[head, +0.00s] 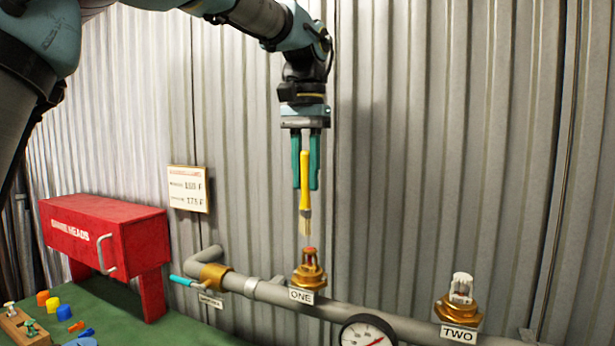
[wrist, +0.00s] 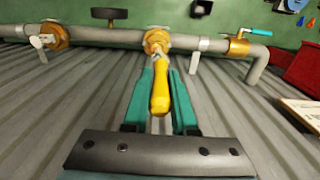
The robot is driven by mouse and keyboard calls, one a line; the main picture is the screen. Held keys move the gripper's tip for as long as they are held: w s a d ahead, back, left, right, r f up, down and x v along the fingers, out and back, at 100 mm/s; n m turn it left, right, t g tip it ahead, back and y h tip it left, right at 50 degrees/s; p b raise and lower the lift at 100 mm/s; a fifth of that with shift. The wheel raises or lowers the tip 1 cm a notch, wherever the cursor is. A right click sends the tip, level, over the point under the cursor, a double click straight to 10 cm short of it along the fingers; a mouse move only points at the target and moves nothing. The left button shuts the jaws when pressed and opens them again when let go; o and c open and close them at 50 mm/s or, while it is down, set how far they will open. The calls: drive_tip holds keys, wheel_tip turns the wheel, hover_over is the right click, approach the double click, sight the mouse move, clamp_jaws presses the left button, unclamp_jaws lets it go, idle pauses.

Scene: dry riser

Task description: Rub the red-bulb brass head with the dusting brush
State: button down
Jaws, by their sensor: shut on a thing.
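My gripper (head: 305,186) points down and is shut on the yellow handle of the dusting brush (head: 306,185), its pale bristles lowest. The brush hangs nearly upright, right above the brass head labelled ONE (head: 309,272), which has a reddish top. In the head view a small gap seems to lie between bristles and head; depth is hard to judge. In the wrist view the yellow handle (wrist: 160,95) lies between my teal fingers (wrist: 160,88), pointing at a brass head (wrist: 157,42), with the bristles partly hidden.
A second brass head, TWO (head: 459,300), with a whitish top stands on the same grey pipe (head: 395,322). A gauge (head: 367,333) and a teal-handled valve (head: 213,275) adjoin it. A red box (head: 105,245) and small parts occupy the green bench at left. Corrugated wall (head: 420,150) stands behind.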

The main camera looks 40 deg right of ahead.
drive_tip(key=shift+w+r+p, duration=0.1)
drive_tip(key=shift+r+p, duration=2.5)
drive_tip(key=shift+r, duration=0.2)
drive_tip(key=shift+f, duration=0.1)
